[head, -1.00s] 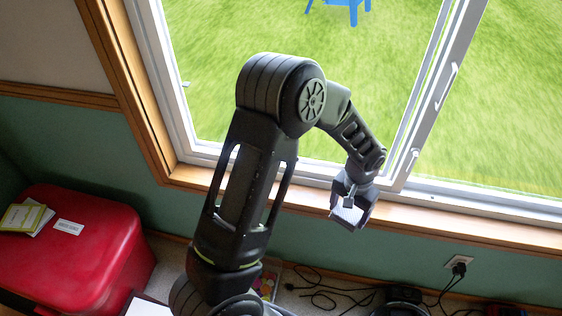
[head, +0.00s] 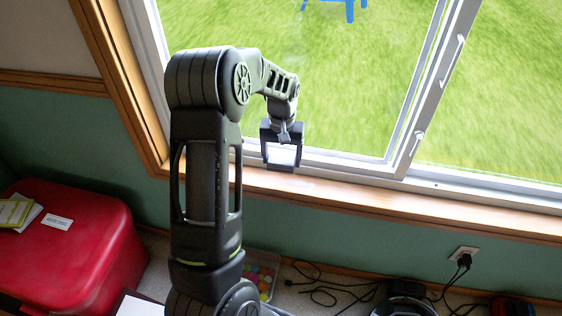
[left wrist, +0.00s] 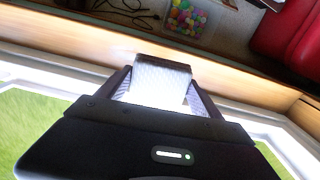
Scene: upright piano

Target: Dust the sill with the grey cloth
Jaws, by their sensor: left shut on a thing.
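My left gripper (head: 282,160) is shut on the grey cloth (head: 284,155), a pale, light-grey folded piece between its fingers. The gripper is at the wooden window sill (head: 370,200), near the window frame. In the left wrist view the cloth (left wrist: 160,82) spans the space between the two fingers (left wrist: 160,92), over the sill (left wrist: 85,42). I cannot tell for sure whether the cloth touches the sill. My right gripper is not in view.
A red chest (head: 75,250) with papers on it stands at the left. Black cables (head: 320,285) and a clear box of coloured balls (left wrist: 187,18) lie on the floor below the sill. The sill to the right is clear.

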